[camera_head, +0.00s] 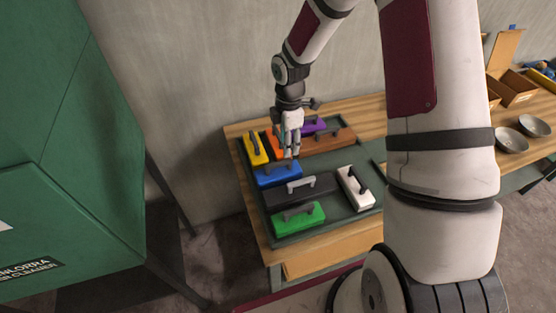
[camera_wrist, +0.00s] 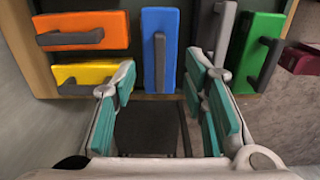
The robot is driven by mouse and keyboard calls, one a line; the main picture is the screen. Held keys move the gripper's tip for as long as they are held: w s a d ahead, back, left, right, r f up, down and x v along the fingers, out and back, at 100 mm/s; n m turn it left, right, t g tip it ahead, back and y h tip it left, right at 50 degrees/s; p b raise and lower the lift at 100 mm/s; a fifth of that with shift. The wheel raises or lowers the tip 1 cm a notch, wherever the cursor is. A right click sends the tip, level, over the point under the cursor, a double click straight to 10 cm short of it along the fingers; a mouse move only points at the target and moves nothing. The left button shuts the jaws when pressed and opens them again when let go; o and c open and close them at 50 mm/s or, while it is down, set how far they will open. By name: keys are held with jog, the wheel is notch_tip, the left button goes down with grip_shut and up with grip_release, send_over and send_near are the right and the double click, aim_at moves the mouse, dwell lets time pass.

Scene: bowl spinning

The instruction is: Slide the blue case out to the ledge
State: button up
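The blue case (camera_head: 270,180) lies in the dark green tray (camera_head: 290,240) on the wooden table, between the yellow and black cases. It has a grey bar handle on top. In the wrist view the blue case (camera_wrist: 172,30) is upright in the picture, with its handle at its near end. My gripper (camera_head: 291,155) points down over the far part of the blue case in the head view. In the wrist view my gripper (camera_wrist: 162,68) is open, its teal-padded fingers on either side of the handle's near end. I cannot tell whether they touch it. Which part is the ledge is unclear.
The yellow (camera_head: 255,148), black (camera_head: 290,193), green (camera_head: 298,217), white (camera_head: 352,190), purple (camera_head: 313,126) and brown (camera_head: 330,139) cases crowd the tray. A wall stands behind. A green cabinet (camera_head: 60,150) stands at left. Grey bowls (camera_head: 511,141) stand at right.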

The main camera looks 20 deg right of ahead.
aim_at(278, 163)
jog(key=a, duration=0.3)
notch_tip(278, 163, down, 8)
jog(key=shift+d+r+b, duration=0.1)
jog(key=shift+r+b, duration=0.1)
jog(key=shift+b, duration=1.05)
grip_shut()
